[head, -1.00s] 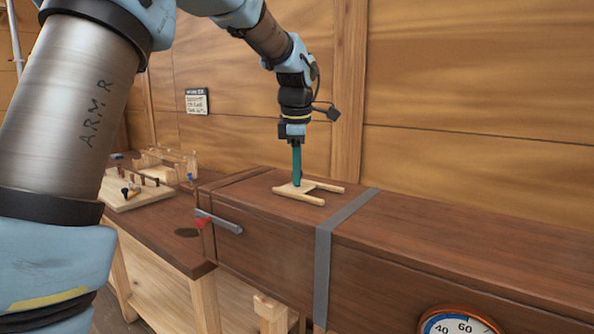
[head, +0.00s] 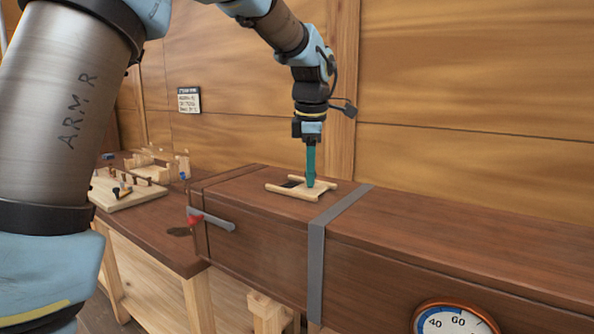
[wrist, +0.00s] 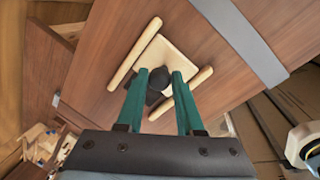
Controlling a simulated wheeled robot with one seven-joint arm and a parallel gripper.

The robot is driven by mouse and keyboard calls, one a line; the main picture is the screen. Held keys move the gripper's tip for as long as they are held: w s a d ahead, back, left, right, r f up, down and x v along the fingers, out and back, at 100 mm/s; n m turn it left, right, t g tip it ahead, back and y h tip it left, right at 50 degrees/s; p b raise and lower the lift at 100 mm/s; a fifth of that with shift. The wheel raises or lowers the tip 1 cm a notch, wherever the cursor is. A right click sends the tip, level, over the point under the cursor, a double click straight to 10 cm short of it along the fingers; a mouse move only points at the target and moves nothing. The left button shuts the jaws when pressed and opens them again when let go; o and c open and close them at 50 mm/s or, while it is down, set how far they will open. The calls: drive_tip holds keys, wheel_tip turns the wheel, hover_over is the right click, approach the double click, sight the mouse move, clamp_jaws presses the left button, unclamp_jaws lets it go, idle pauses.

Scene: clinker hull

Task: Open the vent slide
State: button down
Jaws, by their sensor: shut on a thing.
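The vent slide (wrist: 178,52) is a pale wooden plate between two light wooden rails on top of the long brown box (head: 420,228). In the head view the slide (head: 323,184) sits at the right end of the rails, and a dark opening (head: 290,184) shows to its left. My gripper (head: 311,184) points straight down with teal fingers. In the wrist view my gripper (wrist: 159,74) has its fingers on either side of the slide's dark round knob (wrist: 158,77) and is shut on it. The fingers hide the knob in the head view.
A grey strap (head: 317,260) crosses the box right of the vent. A grey lever (head: 215,220) with a red part is on the box's front left. A round gauge (head: 455,320) is at lower right. A bench with a pale board (head: 130,192) stands left. The plank wall is close behind.

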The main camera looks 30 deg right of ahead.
sight(311, 191)
drive_tip(key=shift+s, duration=0.1)
drive_tip(key=c, duration=0.5)
unclamp_jaws()
drive_tip(key=shift+c, duration=0.2)
wheel_tip(311, 191, up, 11)
drive_tip(key=s+b, duration=0.1)
drive_tip(key=shift+s+a+f+b, duration=0.2)
drive_tip(key=shift+s+a+b, duration=0.2)
drive_tip(key=shift+a, duration=0.05)
